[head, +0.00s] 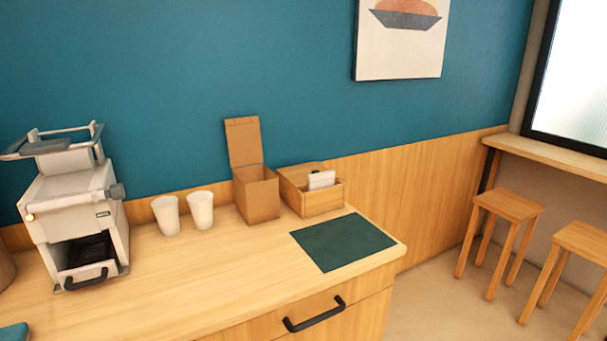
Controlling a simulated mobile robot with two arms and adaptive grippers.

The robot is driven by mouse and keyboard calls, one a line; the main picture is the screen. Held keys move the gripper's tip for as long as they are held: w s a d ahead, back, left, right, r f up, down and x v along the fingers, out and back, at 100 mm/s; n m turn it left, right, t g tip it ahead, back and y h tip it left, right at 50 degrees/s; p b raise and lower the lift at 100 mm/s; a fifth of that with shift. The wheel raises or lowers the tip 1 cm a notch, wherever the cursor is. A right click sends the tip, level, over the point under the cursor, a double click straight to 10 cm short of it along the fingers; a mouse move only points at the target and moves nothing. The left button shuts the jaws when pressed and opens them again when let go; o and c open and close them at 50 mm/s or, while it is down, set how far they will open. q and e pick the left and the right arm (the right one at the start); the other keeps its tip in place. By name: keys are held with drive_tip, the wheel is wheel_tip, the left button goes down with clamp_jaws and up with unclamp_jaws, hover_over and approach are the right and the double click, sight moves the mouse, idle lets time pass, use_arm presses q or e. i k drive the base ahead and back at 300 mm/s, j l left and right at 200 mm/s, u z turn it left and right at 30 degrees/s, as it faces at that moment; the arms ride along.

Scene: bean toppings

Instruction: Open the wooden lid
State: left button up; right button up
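A tall brown box (257,198) stands on the wooden counter near the wall, with its lid (243,142) standing up and tilted back at the rear. To its right is a lower wooden box (322,201). A wooden lid (303,169) covers its back part, and a white item (321,180) shows in its front part. I cannot tell whether this lid is hinged. Neither of my grippers shows in the head view.
A white machine (75,205) with a black-handled drawer stands at the left of the counter (215,270). Two white cups (166,215) (201,210) stand beside the brown box. A dark green mat (342,241) lies flat at front right. Stools (505,208) stand at far right.

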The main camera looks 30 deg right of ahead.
sight(297, 176)
drive_tip(key=i+l, duration=0.15)
drive_tip(key=l, duration=0.2)
drive_tip(key=i+l, duration=0.15)
drive_tip(key=l, duration=0.25)
drive_tip(key=i+l, duration=0.15)
drive_tip(key=l, duration=0.2)
